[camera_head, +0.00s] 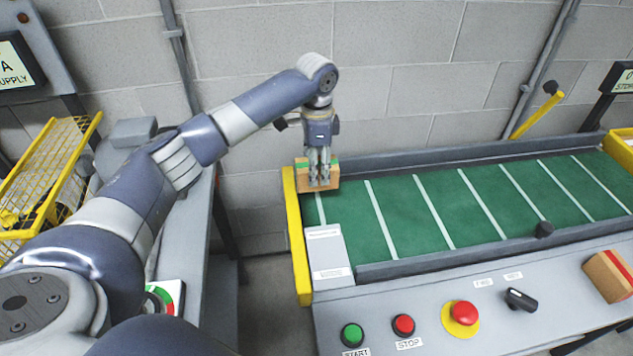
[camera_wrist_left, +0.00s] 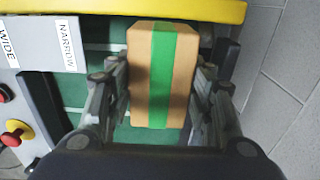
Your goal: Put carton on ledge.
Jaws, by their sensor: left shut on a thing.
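A brown carton with a green stripe (camera_head: 334,178) is between the fingers of my left gripper (camera_head: 319,180), over the left end of the green belt. In the left wrist view the same carton (camera_wrist_left: 162,75) fills the space between the two fingers, which are shut on its sides. Whether its underside touches the belt I cannot tell. The grey sloped panel (camera_head: 450,285) along the belt's front looks like a ledge; a second carton with a red stripe (camera_head: 610,275) sits at its right. My right gripper is not in view.
The green belt (camera_head: 410,205) has white cross lines, dark side rails and a yellow end plate (camera_head: 297,240). Start button (camera_head: 352,334), stop button (camera_head: 403,325), red-yellow button (camera_head: 461,314) and black switch (camera_head: 520,299) stand on the panel. A yellow wire basket (camera_head: 45,175) is at left.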

